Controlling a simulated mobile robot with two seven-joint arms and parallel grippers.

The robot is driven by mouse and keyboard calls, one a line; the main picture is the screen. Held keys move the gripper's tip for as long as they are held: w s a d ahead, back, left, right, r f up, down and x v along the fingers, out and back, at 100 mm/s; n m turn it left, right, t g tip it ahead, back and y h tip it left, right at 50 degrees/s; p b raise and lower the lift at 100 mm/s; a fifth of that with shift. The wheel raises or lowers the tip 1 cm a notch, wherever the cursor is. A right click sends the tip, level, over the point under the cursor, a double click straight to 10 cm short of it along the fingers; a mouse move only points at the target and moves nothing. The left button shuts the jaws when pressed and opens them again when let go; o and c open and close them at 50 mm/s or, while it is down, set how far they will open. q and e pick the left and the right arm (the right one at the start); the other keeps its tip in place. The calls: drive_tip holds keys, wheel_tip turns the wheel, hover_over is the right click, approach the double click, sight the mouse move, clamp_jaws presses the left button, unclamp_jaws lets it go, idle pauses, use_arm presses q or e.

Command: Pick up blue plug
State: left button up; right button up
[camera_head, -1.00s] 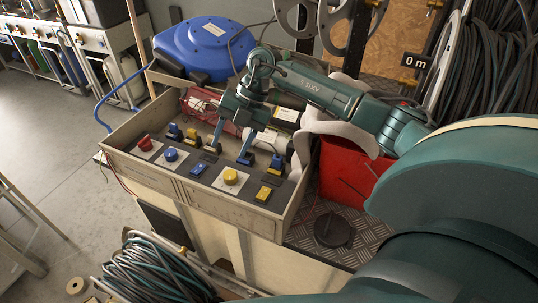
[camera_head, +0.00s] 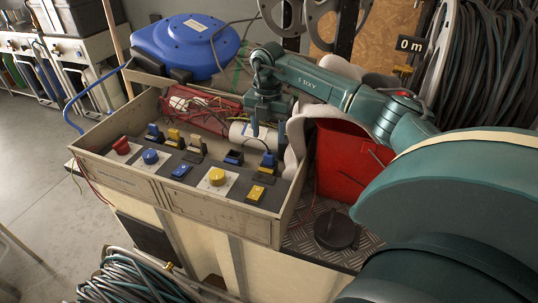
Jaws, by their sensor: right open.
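Several blue parts sit on the dark panel of the wooden box. A small upright blue plug (camera_head: 269,160) stands in a dark socket at the panel's right end, with a thin cable running up from it. Another blue piece (camera_head: 154,131) stands at the panel's back left, and a low dark-blue one (camera_head: 234,157) is near the middle. My right gripper (camera_head: 268,130) is open, its two fingers pointing down, just above and behind the right-end blue plug in the picture. Its fingers look empty; I cannot tell the exact gap. My left gripper is out of view.

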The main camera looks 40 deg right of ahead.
sight(269, 153)
wheel_tip(269, 153, down, 6)
drive_tip(key=shift+d+r, duration=0.1)
idle(0.4)
clamp_jaws()
idle(0.4)
